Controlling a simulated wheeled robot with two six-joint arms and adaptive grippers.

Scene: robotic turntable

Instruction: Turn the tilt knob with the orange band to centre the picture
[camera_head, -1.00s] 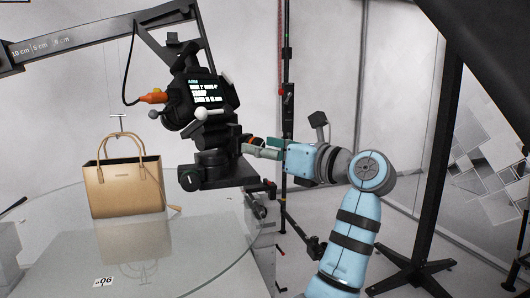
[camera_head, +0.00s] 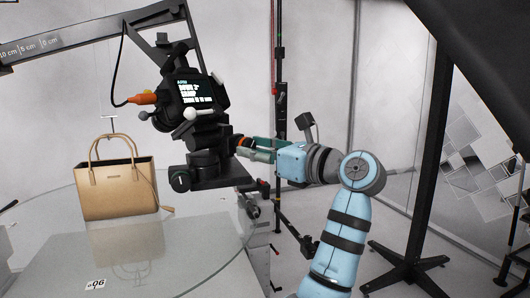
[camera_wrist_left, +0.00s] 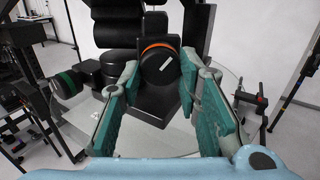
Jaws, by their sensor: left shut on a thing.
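The tilt knob with the orange band (camera_wrist_left: 158,66) is a black round knob with a white mark on its face. In the left wrist view it sits between the teal fingers of my left gripper (camera_wrist_left: 160,72), which is shut on it. In the head view the left gripper (camera_head: 249,147) meets the camera head from the right, and a bit of the orange band (camera_head: 240,140) shows. The black camera (camera_head: 188,90) leans to the left on its mount, with a lit screen (camera_head: 195,91). The screen's text is too small to read. The right gripper is not in view.
A second knob with a green band (camera_wrist_left: 67,84) sits left of the fingers. A tan handbag (camera_head: 118,190) stands on the glass turntable (camera_head: 195,240). A ruled boom (camera_head: 75,38) hangs at upper left. A dark stand (camera_head: 420,200) stands right of my arm.

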